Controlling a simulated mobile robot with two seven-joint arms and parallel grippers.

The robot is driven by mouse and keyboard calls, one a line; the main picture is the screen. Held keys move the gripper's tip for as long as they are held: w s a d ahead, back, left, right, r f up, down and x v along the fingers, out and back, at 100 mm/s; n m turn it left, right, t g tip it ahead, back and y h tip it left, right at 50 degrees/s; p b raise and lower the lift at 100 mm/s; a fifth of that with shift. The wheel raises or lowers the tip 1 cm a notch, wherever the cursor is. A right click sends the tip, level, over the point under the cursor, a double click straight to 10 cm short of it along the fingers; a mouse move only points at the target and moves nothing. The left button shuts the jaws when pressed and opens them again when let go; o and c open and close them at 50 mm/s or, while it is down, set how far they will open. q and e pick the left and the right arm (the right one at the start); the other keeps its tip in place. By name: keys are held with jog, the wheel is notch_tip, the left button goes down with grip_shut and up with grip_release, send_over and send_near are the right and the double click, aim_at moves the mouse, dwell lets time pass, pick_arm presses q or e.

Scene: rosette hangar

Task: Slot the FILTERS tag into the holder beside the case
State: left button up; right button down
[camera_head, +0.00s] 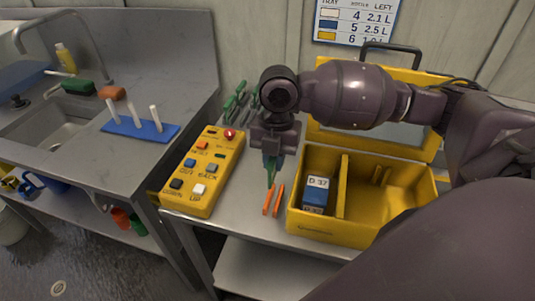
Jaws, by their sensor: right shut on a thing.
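My right gripper (273,158) points down between the yellow button box and the yellow case (330,226). It is shut on a thin green piece (271,174), seen nearly edge-on, which I take for the FILTERS tag; no lettering on it can be read. Two narrow orange strips (278,200) stand side by side just left of the case and look like the holder. The green piece's lower end is at the top of the left strip in the picture; I cannot tell whether they touch. My left gripper is not in view.
The open case holds a block marked D 37 (316,194) in its left compartment. A yellow button box (203,172) lies to the left. Green-handled tools (236,98) lie behind. A sink counter (60,150) with a blue rack (140,128) is further left.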

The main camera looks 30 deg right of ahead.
aim_at(274, 178)
jog(key=shift+s+f, duration=0.2)
jog(key=shift+f, duration=0.15)
jog(key=shift+f+b, duration=0.25)
jog(key=shift+b, duration=0.25)
notch_tip(274, 178, down, 3)
jog(key=shift+r+b, duration=0.15)
jog(key=shift+b, duration=0.95)
jog(key=shift+w+f+b, duration=0.1)
jog(key=shift+f+b, duration=0.45)
jog(key=shift+f, duration=0.6)
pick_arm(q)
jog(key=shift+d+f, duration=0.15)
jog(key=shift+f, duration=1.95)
pick_arm(e)
jog(key=shift+f, duration=0.65)
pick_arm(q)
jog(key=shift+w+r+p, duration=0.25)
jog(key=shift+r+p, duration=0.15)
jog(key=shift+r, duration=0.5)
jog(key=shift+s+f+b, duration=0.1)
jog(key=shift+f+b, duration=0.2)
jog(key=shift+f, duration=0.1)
pick_arm(e)
jog(key=shift+f, duration=0.95)
